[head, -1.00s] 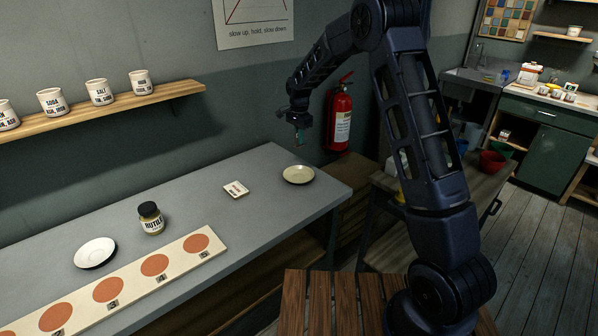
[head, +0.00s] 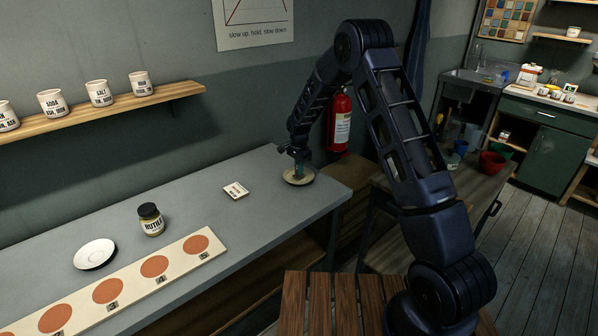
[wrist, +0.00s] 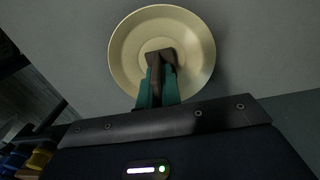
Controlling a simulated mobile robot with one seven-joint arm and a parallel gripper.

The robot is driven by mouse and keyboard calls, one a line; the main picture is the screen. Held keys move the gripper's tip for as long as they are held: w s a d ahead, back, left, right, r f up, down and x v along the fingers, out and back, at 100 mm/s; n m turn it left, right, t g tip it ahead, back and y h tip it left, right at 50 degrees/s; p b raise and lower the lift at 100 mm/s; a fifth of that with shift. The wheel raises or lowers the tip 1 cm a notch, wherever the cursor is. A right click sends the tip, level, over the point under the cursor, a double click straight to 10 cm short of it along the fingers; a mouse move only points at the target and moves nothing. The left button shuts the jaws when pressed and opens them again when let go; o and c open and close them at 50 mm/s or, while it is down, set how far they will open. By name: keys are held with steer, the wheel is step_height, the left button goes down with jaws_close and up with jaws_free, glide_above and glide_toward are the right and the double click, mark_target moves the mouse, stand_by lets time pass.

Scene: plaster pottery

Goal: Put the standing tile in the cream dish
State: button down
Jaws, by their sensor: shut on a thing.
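The cream dish (head: 291,178) lies at the right end of the grey table. In the wrist view the cream dish (wrist: 124,52) fills the top middle. My gripper (head: 299,169) points down over it, its teal fingers (wrist: 159,88) reaching above the dish's middle. It is shut on the tile, a narrow brownish piece (wrist: 157,72) between the fingers, seen nearly edge-on. The tile's lower end is over or at the dish's centre; whether it touches the dish I cannot tell.
A white label card (head: 236,190) lies left of the dish. Farther left are a rutile jar (head: 151,219), a white dish (head: 95,253) and a board with orange discs (head: 155,266). A red fire extinguisher (head: 340,122) hangs behind the table's right end.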

steer(key=shift+f, duration=0.5)
steer(key=c, duration=1.6)
jaws_free()
steer(key=shift+f, duration=0.1)
